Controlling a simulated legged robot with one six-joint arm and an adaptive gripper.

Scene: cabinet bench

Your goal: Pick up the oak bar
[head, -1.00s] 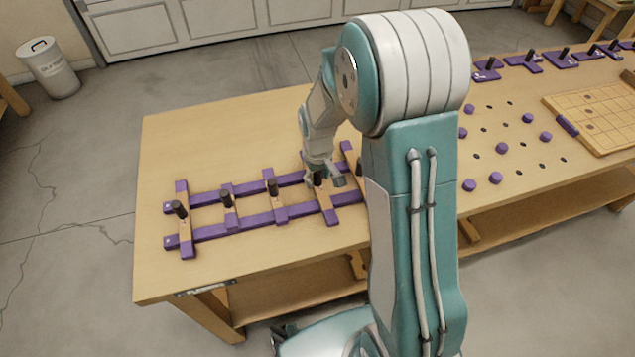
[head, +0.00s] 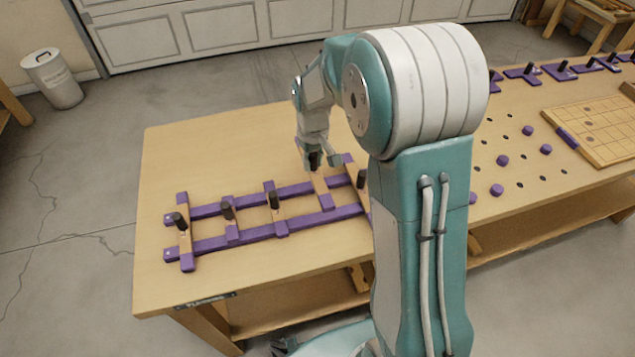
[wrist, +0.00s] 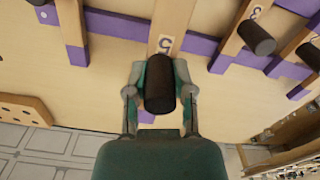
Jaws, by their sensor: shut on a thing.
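The oak bar (head: 319,187) is a pale wooden strip with purple ends and a dark upright handle. My gripper (head: 314,158) is shut on that handle. In the wrist view my gripper (wrist: 160,88) has a finger on each side of the dark knob, and a white number label shows on the oak bar (wrist: 174,14) beyond it. The bar appears raised above the two long purple rails (head: 250,220), though the size of the gap is hard to tell. My fingers and the knob hide part of the bar.
Other wooden bars with dark handles lie across the rails to the left (head: 185,238), and one stands close by on the right (head: 351,168). The table's left end (head: 165,160) is bare. Purple pegs (head: 502,160) and a grid board (head: 600,120) lie to the right.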

